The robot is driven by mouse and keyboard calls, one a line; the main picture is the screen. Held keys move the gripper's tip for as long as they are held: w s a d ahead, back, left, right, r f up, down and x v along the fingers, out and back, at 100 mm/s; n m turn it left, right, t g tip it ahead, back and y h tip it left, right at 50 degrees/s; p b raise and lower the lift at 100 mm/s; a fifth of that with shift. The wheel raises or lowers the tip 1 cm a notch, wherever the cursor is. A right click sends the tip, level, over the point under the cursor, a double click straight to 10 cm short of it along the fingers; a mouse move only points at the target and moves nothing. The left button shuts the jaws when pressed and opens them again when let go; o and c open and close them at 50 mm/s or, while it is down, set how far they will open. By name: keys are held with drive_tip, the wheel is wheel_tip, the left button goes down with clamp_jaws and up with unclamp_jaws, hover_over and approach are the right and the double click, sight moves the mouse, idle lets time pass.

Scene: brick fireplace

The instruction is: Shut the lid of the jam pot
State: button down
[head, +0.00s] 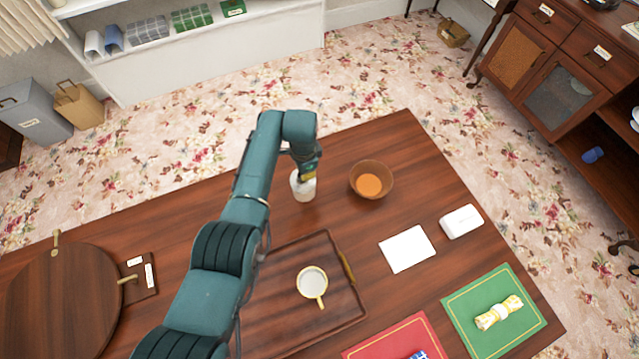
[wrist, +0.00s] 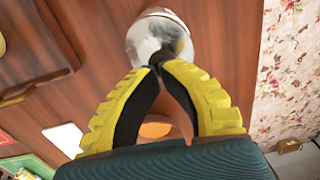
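The jam pot (head: 303,188) is a small pale pot on the far part of the wooden table, partly hidden by my gripper in the head view. In the wrist view the jam pot (wrist: 158,30) shows at the top as a round, whitish, shiny shape just beyond the fingertips. Its lid's position cannot be made out clearly. My gripper (head: 308,176) is over the pot's upper right side. In the wrist view my gripper (wrist: 159,62) has its yellow and black fingers meeting at the tips, at or very near the pot's rim, with nothing clearly held.
A brown bowl (head: 372,179) with orange contents stands right of the pot. A wooden tray (head: 262,300) holding a cream cup (head: 311,283) lies nearer. A white card (head: 407,248) and white box (head: 461,221) are at the right. The table's far edge is close behind the pot.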

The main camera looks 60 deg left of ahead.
drive_tip(key=shift+w+a+f+b, duration=0.15)
drive_tip(key=shift+a+f+b, duration=0.5)
drive_tip(key=shift+a+b, duration=0.4)
